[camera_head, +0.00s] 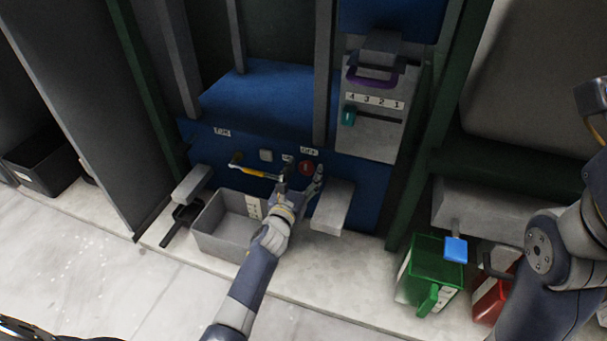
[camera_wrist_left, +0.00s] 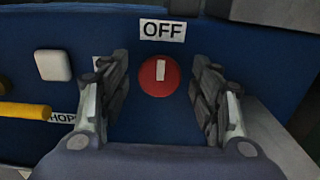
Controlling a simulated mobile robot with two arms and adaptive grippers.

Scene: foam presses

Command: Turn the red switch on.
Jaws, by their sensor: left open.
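The red switch (camera_wrist_left: 150,84) is a round red knob with an upright white bar, on a blue panel below an OFF label (camera_wrist_left: 163,30). In the head view the red switch (camera_head: 306,167) sits on the front of the blue machine. My left gripper (camera_head: 301,187) is open and empty, just in front of the panel. In the left wrist view its two fingers (camera_wrist_left: 160,95) stand on either side of the knob, with visible gaps to it. I see part of my right arm at the right edge, but cannot make out its gripper.
A white square button (camera_wrist_left: 53,65) and a yellow handle (camera_wrist_left: 22,110) are left of the knob. A grey bin (camera_head: 222,234) stands below the panel, between two grey blocks. A green bin (camera_head: 428,272) and a red bin (camera_head: 490,298) are at the right.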

